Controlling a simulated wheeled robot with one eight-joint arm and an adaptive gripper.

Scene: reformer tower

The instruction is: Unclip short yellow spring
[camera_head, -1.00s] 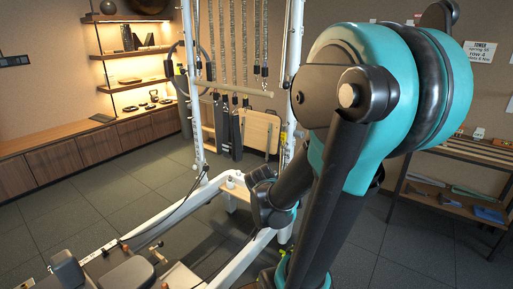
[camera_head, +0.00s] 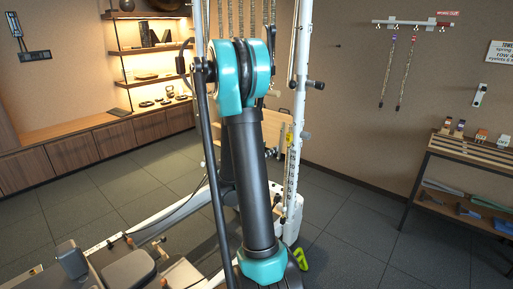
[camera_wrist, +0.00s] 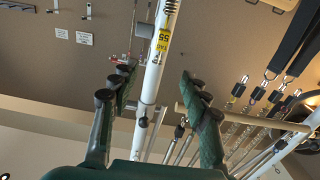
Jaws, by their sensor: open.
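I cannot make out a short yellow spring for certain in either view. In the wrist view my gripper (camera_wrist: 156,76) is open and empty, its two dark green fingers to either side of a white tower post (camera_wrist: 152,75). I cannot tell how far the post is from the fingers. The post has a yellow label (camera_wrist: 163,38) marked 55. Several springs with metal clips (camera_wrist: 240,88) hang right of my gripper, their colours unclear. In the head view my arm hides part of the tower, and my gripper is not visible.
A wooden bar (camera_wrist: 225,116) crosses near the right finger. The white reformer frame (camera_head: 150,228) lies low on the left. A wall rail (camera_head: 410,23) holds two thin hanging springs. A shelf unit (camera_head: 455,160) stands at right. The floor between (camera_head: 350,235) is clear.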

